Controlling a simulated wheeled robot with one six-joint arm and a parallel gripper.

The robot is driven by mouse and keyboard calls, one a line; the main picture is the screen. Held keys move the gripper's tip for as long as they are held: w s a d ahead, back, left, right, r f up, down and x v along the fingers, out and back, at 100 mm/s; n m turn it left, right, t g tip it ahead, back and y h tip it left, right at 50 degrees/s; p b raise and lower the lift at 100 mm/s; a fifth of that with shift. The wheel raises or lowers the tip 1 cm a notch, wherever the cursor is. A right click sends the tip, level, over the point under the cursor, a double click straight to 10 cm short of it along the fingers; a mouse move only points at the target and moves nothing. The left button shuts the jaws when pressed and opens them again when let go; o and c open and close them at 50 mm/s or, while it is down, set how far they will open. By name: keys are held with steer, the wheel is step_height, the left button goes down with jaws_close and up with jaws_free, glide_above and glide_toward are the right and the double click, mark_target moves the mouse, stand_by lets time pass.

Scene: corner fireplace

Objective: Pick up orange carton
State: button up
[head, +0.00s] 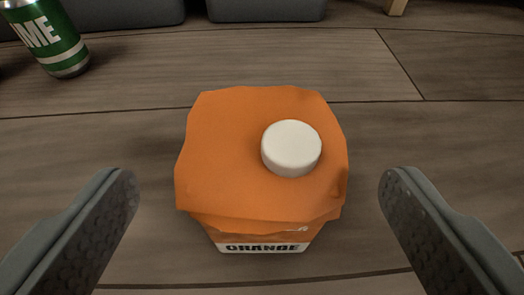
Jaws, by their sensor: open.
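The orange carton (230,150) stands upright on the wooden floor in the middle of the head view, seen from above. It has a round white cap (291,148) on its top and a white label reading "ORANGE" low on its near side. My gripper (258,195) is open, with one dark textured finger to the left of the carton and one to the right. Clear gaps show between each finger and the carton, and nothing is held. The carton's lower sides are mostly hidden beneath its wide top.
A green and white can (48,36) stands at the upper left. Dark grey blocky objects (266,8) line the top edge, and a light wooden leg-like piece (396,6) shows at the upper right. The plank floor (440,130) around the carton is clear.

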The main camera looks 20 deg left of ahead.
mark_target(263, 162)
steer(key=shift+x, duration=3.1)
steer(key=shift+d, duration=0.1)
steer(key=shift+c, duration=0.2)
steer(key=c, duration=1.3)
steer(key=shift+o, duration=0.2)
steer(key=shift+r, duration=5)
